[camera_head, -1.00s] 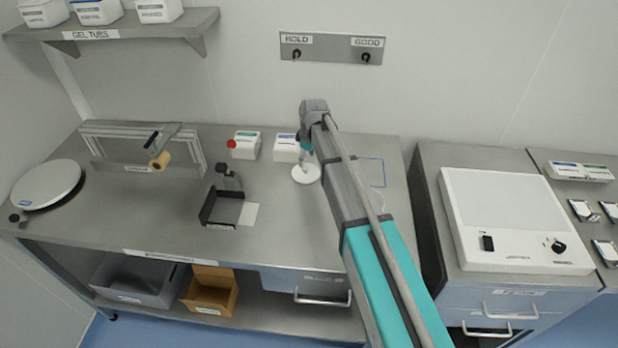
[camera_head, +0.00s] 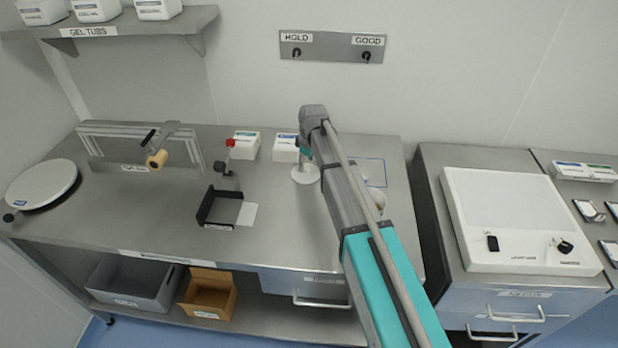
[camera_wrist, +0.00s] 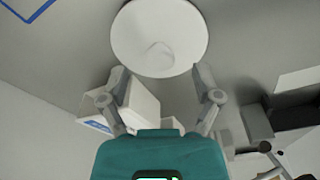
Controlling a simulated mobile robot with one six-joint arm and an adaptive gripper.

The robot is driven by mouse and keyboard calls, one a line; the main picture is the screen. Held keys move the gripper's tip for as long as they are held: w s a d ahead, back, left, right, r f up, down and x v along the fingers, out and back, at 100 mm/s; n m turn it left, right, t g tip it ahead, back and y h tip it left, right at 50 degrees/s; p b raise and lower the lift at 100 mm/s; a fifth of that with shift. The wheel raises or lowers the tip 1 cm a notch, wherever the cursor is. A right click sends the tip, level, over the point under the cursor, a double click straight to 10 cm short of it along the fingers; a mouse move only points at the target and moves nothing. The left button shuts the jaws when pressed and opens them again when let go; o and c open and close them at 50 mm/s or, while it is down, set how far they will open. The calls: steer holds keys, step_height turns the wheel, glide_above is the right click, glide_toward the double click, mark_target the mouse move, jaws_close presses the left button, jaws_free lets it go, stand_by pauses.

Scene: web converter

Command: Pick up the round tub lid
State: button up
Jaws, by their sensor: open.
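The round tub lid (camera_head: 306,175) is a flat white disc lying on the steel bench, just left of my arm in the head view. In the wrist view the lid (camera_wrist: 160,30) fills the top middle, just beyond the fingertips. My gripper (camera_wrist: 161,80) is open and empty, with its two fingers spread apart. In the head view my gripper (camera_head: 305,158) is above the lid, pointing down. I cannot tell from these views how large the gap to the lid is.
White tubs (camera_head: 286,149) stand behind the lid; one (camera_wrist: 142,103) is close to my left finger in the wrist view. A black holder (camera_head: 219,208) and a red-knobbed stand (camera_head: 229,165) are to the left. A blue outline (camera_head: 376,160) is to the right.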

mark_target(311, 174)
steer(key=shift+w+a+f+b, duration=0.1)
steer(key=shift+a+f+b, duration=0.05)
steer(key=shift+f+b, duration=1)
steer(key=shift+f, duration=0.15)
steer(key=c, duration=1)
